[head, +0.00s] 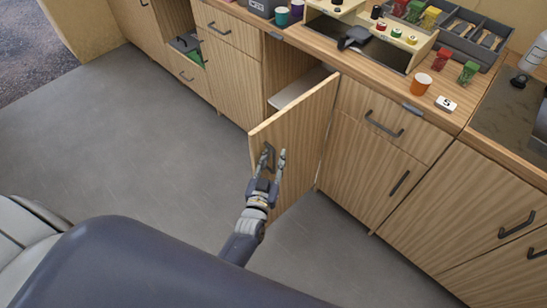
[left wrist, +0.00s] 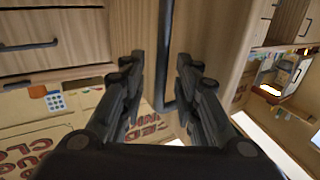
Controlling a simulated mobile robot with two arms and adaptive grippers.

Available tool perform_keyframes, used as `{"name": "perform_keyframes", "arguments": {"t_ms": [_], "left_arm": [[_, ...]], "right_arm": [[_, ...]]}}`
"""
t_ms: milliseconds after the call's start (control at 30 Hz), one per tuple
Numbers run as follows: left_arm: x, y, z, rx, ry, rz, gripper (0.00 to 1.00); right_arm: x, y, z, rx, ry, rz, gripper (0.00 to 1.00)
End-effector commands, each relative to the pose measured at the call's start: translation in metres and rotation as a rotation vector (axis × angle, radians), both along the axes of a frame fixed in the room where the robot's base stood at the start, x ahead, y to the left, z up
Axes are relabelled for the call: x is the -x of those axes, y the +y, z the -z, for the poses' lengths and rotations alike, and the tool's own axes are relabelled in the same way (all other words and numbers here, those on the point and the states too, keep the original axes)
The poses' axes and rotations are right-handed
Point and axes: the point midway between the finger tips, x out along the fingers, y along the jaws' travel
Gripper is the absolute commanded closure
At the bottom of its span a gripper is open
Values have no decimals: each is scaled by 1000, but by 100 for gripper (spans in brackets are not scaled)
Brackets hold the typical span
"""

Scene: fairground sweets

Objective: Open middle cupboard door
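The middle cupboard door (head: 305,120), light wood, stands swung well out from the cabinet front. Behind it the cupboard opening shows a pale shelf (head: 296,90); the lower inside is hidden by the door. The door's dark handle (head: 265,153) is on its outer face near the free edge. My left gripper (head: 272,160) is at this handle. In the left wrist view its two fingers (left wrist: 160,68) are spread, with the dark vertical handle (left wrist: 166,45) between them and gaps on both sides. My right gripper is not in view.
The counter (head: 330,50) above holds a dark tray of tools (head: 470,38), an orange cup (head: 421,84) and several coloured jars. Closed drawers and doors flank the opening. An open compartment (head: 184,40) is further left. The grey floor (head: 130,130) is clear.

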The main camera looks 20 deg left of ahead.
Motion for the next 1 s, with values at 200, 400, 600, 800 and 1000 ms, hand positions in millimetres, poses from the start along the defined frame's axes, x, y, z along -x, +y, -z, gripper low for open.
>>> {"name": "perform_keyframes", "arguments": {"t_ms": [200, 400, 600, 800, 1000], "left_arm": [[38, -4, 2, 1, 5, 0, 71], [79, -7, 2, 0, 6, -1, 71], [107, -10, 1, 1, 5, -2, 71], [115, -11, 0, 1, 2, -2, 71], [116, -11, 1, 0, 2, -2, 71]], "right_arm": [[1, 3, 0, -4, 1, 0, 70], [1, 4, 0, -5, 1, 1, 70], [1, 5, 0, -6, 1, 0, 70], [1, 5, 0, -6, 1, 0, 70], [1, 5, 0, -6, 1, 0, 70]]}}
